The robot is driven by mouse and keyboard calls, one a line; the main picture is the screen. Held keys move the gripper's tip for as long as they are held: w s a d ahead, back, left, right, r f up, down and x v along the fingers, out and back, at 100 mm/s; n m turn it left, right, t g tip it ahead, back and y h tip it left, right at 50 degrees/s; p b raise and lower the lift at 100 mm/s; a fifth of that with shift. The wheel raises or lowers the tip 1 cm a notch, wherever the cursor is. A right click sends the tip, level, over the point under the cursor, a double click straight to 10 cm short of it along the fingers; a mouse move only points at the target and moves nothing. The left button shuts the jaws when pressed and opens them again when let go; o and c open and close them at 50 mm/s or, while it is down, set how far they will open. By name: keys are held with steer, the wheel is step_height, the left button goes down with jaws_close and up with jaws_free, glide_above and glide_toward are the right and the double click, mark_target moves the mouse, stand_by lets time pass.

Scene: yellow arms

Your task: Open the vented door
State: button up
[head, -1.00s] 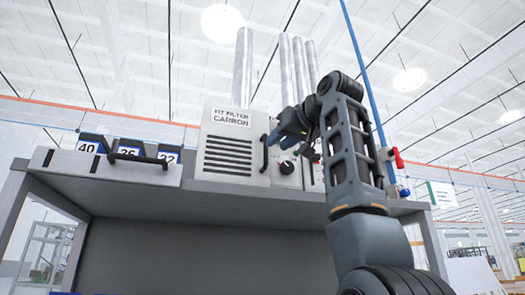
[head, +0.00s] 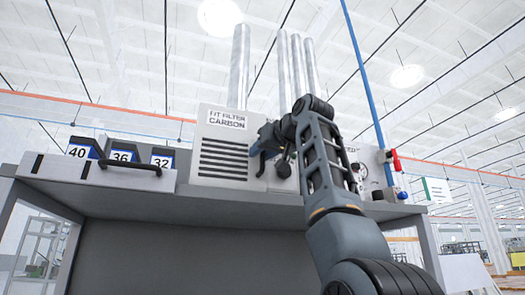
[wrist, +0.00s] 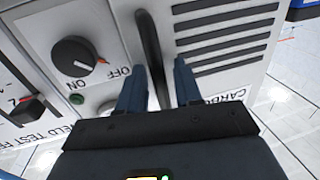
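The vented door (head: 222,158) is a light grey panel with dark horizontal slots and the label "FIT FILTER CARBON". It looks closed. Its black vertical handle (wrist: 150,52) is on the door's right side in the head view and at top centre in the wrist view. My gripper (wrist: 160,72) is open, with one blue finger on each side of the handle's lower part in the wrist view. Gaps show between the handle and the fingers. In the head view my gripper (head: 262,142) is at the door's right edge and covers much of the handle.
A black OFF/ON knob (wrist: 73,56) and a green button are beside the door. A white drawer unit (head: 98,172) with a black bar handle and numbered tags is left on the grey bench (head: 160,205). Red and blue valves (head: 393,162) are on the right.

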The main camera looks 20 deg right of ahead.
steer(key=shift+c, duration=0.3)
jaws_close()
steer(key=shift+s, duration=0.1)
